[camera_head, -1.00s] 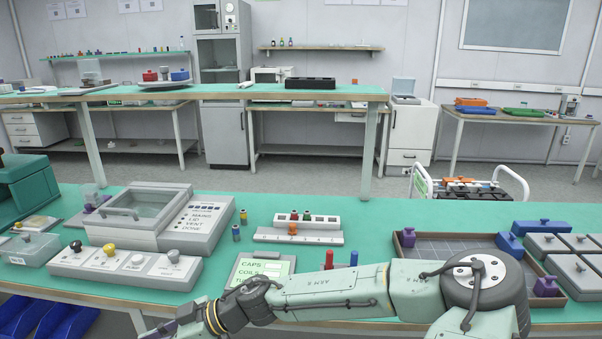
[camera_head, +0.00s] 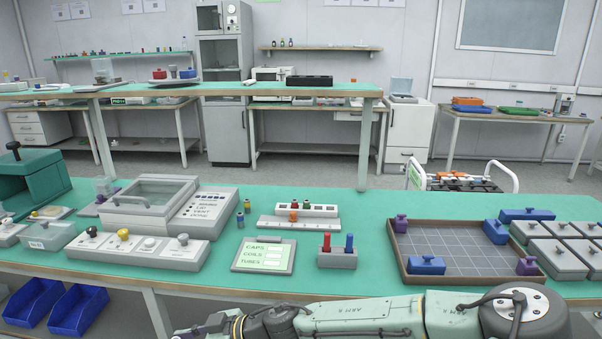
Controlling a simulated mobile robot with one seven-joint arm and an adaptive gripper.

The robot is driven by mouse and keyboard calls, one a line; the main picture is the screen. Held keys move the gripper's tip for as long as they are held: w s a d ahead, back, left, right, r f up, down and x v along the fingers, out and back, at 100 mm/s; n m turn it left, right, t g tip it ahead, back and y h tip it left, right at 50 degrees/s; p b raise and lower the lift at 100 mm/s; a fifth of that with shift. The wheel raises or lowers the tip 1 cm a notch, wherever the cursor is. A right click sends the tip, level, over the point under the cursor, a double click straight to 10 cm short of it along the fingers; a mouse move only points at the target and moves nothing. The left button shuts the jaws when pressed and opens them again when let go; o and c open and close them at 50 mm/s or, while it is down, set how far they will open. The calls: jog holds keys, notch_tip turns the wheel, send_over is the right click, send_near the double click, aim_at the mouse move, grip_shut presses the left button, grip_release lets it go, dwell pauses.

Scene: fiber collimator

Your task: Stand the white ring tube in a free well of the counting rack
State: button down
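A pale rack (camera_head: 322,211) with a row of wells stands at the middle of the bench, with a numbered sloping strip (camera_head: 300,224) in front. It looks like the counting rack; a few dark and red-topped tubes stand in its left part, and wells to the right look free. Two small dark tubes (camera_head: 240,218) stand left of it, one with a yellow band and one with a blue-grey top. I cannot make out a white ring on any tube. My arm lies along the bottom edge; its gripper is out of the picture.
An orange knobbed piece (camera_head: 293,216) sits at the strip. A grey block (camera_head: 339,260) holds red and blue pegs beside a CAPS/COILS/TUBES panel (camera_head: 264,255). A lidded grey box (camera_head: 152,205) and button panel (camera_head: 135,248) are left; a gridded tray (camera_head: 402,262) is right.

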jog(key=w+d+f+m+t+h, duration=0.65)
jog(key=w+d+f+m, duration=0.2)
jog(key=d, duration=0.35)
jog(key=w+d+f+m+t+h, duration=0.65)
jog(key=w+d+f+m, duration=0.2)
jog(key=d, duration=0.35)
notch_tip(320, 180, down, 7)
jog(key=g+b, duration=0.1)
jog(key=b, duration=0.6)
jog(key=shift+r, duration=0.15)
jog(key=shift+d+r, duration=0.1)
jog(key=shift+s+d+n, duration=0.1)
jog(key=shift+n, duration=0.2)
